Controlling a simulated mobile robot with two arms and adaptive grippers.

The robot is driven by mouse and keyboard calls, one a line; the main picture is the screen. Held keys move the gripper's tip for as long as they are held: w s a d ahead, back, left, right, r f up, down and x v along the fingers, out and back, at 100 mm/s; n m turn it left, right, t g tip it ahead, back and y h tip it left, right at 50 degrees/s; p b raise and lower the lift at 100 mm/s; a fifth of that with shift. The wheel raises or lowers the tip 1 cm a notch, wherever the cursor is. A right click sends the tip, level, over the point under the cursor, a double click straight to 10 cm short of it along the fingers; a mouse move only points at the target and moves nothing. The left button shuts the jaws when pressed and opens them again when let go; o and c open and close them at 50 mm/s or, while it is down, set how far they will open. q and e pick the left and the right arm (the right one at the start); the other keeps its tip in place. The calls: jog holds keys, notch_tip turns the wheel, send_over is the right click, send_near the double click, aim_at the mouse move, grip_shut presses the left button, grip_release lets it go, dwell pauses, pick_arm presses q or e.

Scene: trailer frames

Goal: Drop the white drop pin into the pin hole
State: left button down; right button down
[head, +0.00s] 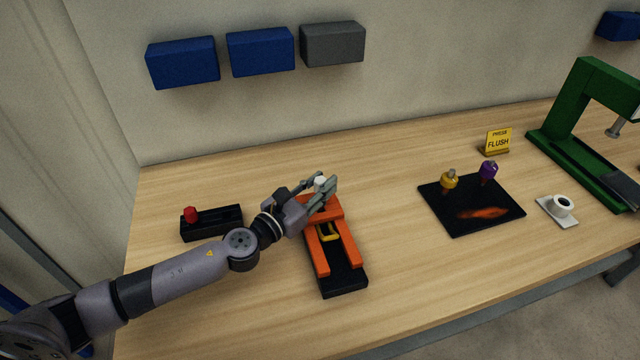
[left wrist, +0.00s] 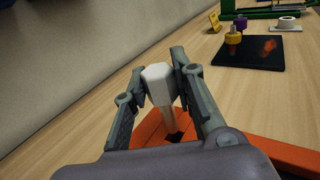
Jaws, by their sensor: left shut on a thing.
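The white drop pin (head: 320,183) is held in my left gripper (head: 326,190), above the far end of an orange trailer frame (head: 345,248). In the left wrist view the pin (left wrist: 158,84) has a white blocky head between the two fingers (left wrist: 160,85) and a narrower shank pointing down. Below its tip, a dark spot (left wrist: 174,137) shows in the orange frame (left wrist: 150,134), perhaps the pin hole; I cannot tell whether the tip is inside it. My right gripper is not in view.
A black block with a red knob (head: 190,214) stands left of the frame. To the right are a black mat (head: 450,222) with yellow and purple knobs, a white cup-like piece (head: 562,205), a yellow sign (head: 497,140) and a green press (head: 568,110). The table between is clear.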

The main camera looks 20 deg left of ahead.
pick_arm(q)
jog(key=shift+f, duration=0.3)
dwell(0.5)
jog(key=shift+f+b, duration=2.8)
